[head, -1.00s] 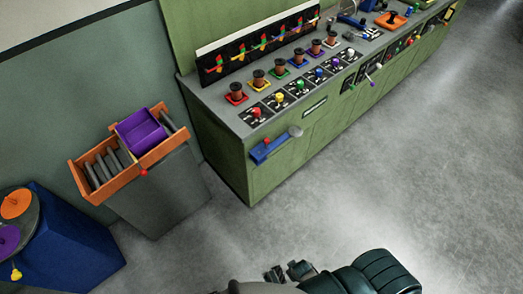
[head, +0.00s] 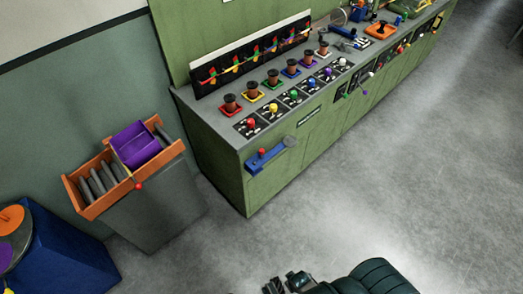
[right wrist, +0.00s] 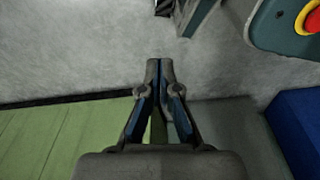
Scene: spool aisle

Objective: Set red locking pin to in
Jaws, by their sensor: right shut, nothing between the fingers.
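A second red knob (head: 262,152) stands on a blue bracket (head: 265,163) on the green cabinet's front. I cannot tell which of these is the locking pin, or whether it is in or out. My right gripper (head: 285,284) is at the bottom of the head view, low over the floor and far from both knobs. In the right wrist view (right wrist: 160,66) its fingers are shut together with nothing between them. My left gripper is not in view.
The green cabinet (head: 240,190) carries several brown spools and coloured knobs. A purple bin (head: 133,138) sits in the orange tray above a grey stand (head: 160,217). A blue box (head: 75,255) stands at the lower left. The grey floor (head: 400,190) is clear at right.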

